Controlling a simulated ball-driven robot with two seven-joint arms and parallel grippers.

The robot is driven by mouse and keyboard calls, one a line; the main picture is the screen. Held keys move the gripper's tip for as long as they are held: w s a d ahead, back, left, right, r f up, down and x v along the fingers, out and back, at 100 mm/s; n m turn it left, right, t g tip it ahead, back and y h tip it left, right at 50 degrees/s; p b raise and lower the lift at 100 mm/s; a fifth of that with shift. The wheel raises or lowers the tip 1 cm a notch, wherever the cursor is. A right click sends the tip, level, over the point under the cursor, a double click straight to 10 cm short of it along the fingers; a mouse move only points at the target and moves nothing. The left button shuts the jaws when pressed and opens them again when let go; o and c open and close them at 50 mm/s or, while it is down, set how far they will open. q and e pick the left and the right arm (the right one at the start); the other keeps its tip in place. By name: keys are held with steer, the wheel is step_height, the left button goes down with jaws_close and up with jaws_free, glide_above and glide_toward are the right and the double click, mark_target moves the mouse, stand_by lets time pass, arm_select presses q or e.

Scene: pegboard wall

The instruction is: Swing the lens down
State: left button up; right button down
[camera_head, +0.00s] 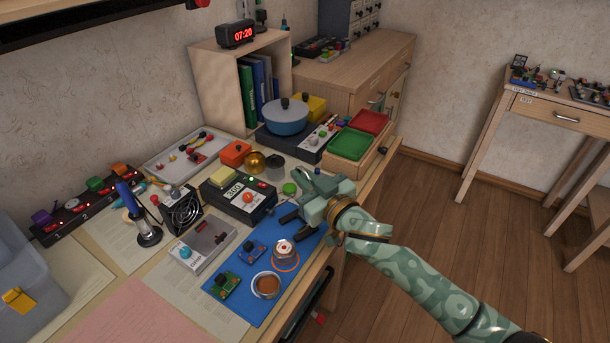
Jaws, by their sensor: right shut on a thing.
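My right gripper (286,213) is over the far right part of the blue mat (244,297), its dark fingers pointing left. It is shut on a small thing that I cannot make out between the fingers. An orange-rimmed round thing (287,268), perhaps the lens, shows on the mat just below the gripper. A white piece with a red top is seen at its upper part. I cannot tell whether the gripper is joined to it. My left gripper is out of view.
A black meter box (240,199) and a grey box with a blue knob (203,247) stand left of the gripper. A green tray (351,145) is behind it. Open floor lies right.

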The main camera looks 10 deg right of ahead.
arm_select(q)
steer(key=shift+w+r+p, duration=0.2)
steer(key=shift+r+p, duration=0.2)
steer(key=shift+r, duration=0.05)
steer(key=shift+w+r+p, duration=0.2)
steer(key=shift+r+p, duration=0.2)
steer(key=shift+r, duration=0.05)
arm_select(e)
steer(key=shift+s+a+f+n, duration=0.35)
steer(key=shift+a+f+n, duration=0.5)
steer(key=shift+n, duration=1.75)
steer(key=shift+s+a+f+n, duration=0.3)
steer(key=shift+a+f+n, duration=0.55)
steer(key=shift+n, duration=1.75)
steer(key=shift+s+a+f+n, duration=0.35)
steer(key=shift+a+f+n, duration=0.5)
steer(key=shift+n, duration=1.75)
steer(key=shift+d+f, duration=0.15)
steer(key=c, duration=1.6)
jaws_free()
steer(key=shift+o, duration=0.2)
